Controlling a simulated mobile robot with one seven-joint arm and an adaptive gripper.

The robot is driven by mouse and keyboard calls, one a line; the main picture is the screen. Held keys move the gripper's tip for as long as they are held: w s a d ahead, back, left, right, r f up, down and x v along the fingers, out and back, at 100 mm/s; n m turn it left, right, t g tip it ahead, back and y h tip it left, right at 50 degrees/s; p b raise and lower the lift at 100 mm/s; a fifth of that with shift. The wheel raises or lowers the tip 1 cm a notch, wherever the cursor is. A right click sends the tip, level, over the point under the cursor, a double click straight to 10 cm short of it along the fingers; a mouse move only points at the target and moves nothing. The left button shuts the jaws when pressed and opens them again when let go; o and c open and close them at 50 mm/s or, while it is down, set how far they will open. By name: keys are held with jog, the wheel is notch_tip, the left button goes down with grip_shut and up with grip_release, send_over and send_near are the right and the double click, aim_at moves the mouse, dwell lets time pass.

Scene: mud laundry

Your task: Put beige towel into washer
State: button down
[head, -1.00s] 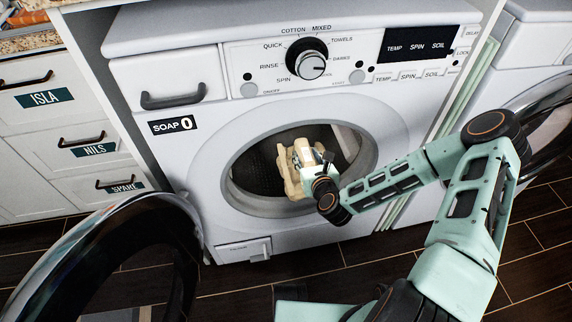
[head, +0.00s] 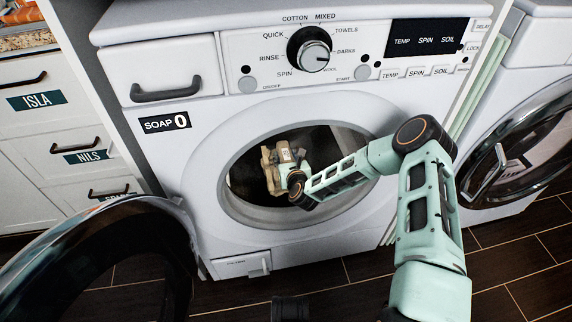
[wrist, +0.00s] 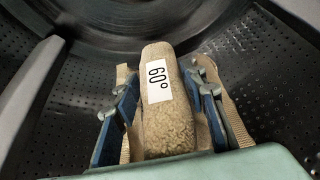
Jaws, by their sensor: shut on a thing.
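The beige towel (wrist: 168,115) is folded and carries a white "60°" label. My gripper (wrist: 165,100) is shut on it, with a blue-padded finger on each side in the wrist view. In the head view, the towel (head: 270,172) and my gripper (head: 290,168) are within the door opening of the washer (head: 208,205). The wrist view shows the dark perforated drum (wrist: 265,70) around the towel, with a drum paddle at the left. I cannot tell whether the towel touches the drum.
The washer's round door (head: 165,225) stands open at the left. Labelled drawers (head: 70,115) stand at the left. The dark tiled floor (head: 520,255) is clear at the lower right.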

jog(key=shift+f+b, duration=0.4)
jog(key=shift+f, duration=1.1)
jog(key=shift+f, duration=0.1)
jog(key=shift+f, duration=0.55)
jog(key=c, duration=1.2)
grip_release()
jog(key=shift+r, duration=0.55)
jog(key=p+v, duration=0.4)
jog(key=v, duration=0.8)
jog(key=shift+r, duration=0.1)
